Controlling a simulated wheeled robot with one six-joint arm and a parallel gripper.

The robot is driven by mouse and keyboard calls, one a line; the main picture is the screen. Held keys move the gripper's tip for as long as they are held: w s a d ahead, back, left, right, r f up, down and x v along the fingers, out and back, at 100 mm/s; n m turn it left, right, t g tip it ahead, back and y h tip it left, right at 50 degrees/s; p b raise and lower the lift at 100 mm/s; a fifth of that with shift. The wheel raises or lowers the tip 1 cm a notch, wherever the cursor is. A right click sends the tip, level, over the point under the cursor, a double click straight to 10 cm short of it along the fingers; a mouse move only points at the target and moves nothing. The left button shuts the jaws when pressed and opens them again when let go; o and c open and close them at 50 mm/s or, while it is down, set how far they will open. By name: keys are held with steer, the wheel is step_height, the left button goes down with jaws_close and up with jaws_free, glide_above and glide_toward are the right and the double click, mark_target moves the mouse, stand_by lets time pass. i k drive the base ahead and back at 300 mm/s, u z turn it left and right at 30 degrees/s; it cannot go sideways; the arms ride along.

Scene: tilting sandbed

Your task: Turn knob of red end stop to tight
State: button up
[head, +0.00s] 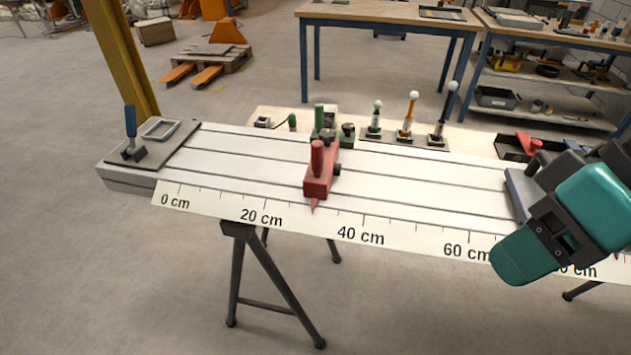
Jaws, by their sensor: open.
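The red end stop (322,182) stands on the white slotted bed, with an upright red post on top. Its pointer reaches the scale between 20 cm and 40 cm, at roughly 30 cm. A dark knob (337,169) shows on its right side. I cannot tell how tight the red stop's knob is. My gripper (556,236), teal and dark grey, is open above the right end of the scale, well to the right of the red stop and apart from it.
Levers with white ball tops (407,114) stand behind the bed. A blue-handled clamp (131,132) sits at the bed's left end. A grey block (517,190) is partly hidden by my gripper. The bed between the red stop and my gripper is clear.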

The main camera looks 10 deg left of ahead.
mark_target(327, 136)
steer(key=z, duration=0.15)
steer(key=k, duration=0.4)
steer(key=u, duration=0.85)
steer(key=i, duration=0.7)
steer(key=z, duration=0.15)
